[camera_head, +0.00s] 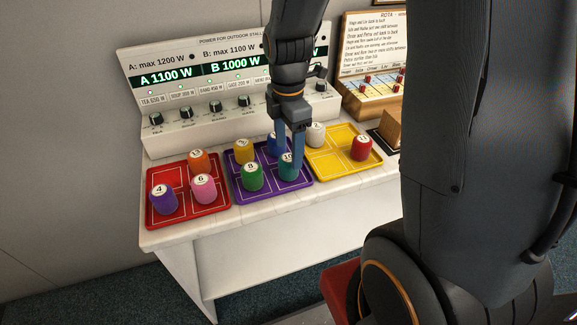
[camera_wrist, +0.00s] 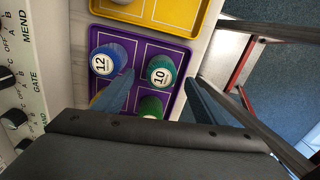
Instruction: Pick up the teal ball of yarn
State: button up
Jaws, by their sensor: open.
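The teal ball of yarn (camera_head: 287,171) looks like a short rounded cylinder with a white top marked 10. It stands upright in the front right compartment of the purple tray (camera_head: 243,197). It also shows in the wrist view (camera_wrist: 160,74). My gripper (camera_head: 291,158) is open and points down just above and behind the teal ball, partly covering it in the head view. In the wrist view my gripper's blue fingers (camera_wrist: 160,98) are spread, one on each side of the line to the ball. I cannot tell whether a finger touches it.
A blue ball marked 12 (camera_wrist: 106,60) and a green one marked 8 (camera_head: 253,178) stand close by, with a yellow-orange one (camera_head: 244,150) behind. A red tray (camera_head: 158,219) is left, a yellow tray (camera_head: 340,176) right. A switch panel (camera_head: 215,125) stands behind.

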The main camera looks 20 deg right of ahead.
aim_at(288, 157)
jog(key=shift+s+f+p, duration=0.15)
jog(key=shift+f+p, duration=0.45)
jog(key=shift+f, duration=2)
jog(key=c, duration=1.1)
jog(key=shift+r, duration=0.1)
